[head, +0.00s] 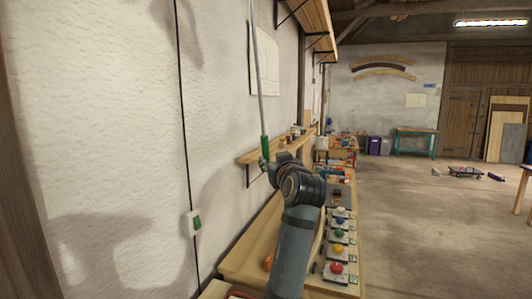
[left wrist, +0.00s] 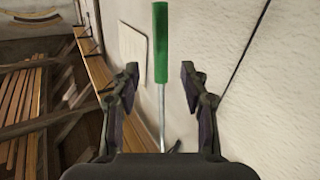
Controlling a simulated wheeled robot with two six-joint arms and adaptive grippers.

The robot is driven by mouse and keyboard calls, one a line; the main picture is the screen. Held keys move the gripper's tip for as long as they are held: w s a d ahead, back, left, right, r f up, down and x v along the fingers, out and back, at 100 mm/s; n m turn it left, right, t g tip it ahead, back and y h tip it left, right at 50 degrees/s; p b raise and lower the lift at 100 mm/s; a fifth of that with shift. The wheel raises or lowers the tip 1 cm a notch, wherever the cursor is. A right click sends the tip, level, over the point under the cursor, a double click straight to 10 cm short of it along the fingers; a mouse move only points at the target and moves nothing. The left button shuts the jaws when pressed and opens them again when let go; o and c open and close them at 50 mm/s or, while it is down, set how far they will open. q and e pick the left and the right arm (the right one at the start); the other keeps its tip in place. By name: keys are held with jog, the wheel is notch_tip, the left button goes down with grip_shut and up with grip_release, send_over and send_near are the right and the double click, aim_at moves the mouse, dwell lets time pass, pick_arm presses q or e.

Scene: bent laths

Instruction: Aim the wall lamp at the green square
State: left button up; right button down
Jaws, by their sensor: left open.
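A thin grey rod (head: 258,75) comes down from the top edge of the head view and ends in a green handle (head: 265,148). I see neither the lamp head nor a green square for certain. My left gripper (head: 270,166) is at the handle's lower end in the head view. In the left wrist view the open fingers of the left gripper (left wrist: 159,72) stand either side of the line of the green handle (left wrist: 160,42) and rod (left wrist: 162,115), with a gap on both sides. My right gripper is out of view.
A cable with a green-and-white switch (head: 194,222) runs down the wall on the left. A narrow wooden shelf (head: 258,156) juts from the wall behind the handle. Below is a bench with several coloured buttons (head: 338,238). Open floor (head: 430,240) lies to the right.

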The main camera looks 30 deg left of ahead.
aim_at(266, 154)
pick_arm(q)
jog(key=p+x, duration=0.3)
jog(key=x, duration=0.5)
jog(key=shift+w+a+f, duration=0.1)
jog(key=shift+a, duration=0.05)
jog(key=shift+w+a+p, duration=0.25)
jog(key=shift+a+p, duration=0.05)
jog(key=shift+p, duration=0.15)
jog(key=shift+w+f, duration=0.1)
jog(key=shift+w, duration=0.15)
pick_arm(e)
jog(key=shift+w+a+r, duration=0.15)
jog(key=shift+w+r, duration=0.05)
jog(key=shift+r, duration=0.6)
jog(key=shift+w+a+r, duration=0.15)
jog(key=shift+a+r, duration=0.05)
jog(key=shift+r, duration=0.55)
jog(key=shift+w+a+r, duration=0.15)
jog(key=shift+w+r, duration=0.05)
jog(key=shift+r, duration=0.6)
pick_arm(q)
jog(key=shift+a, duration=0.1)
jog(key=c, duration=0.6)
jog(key=shift+c, duration=1.4)
grip_shut()
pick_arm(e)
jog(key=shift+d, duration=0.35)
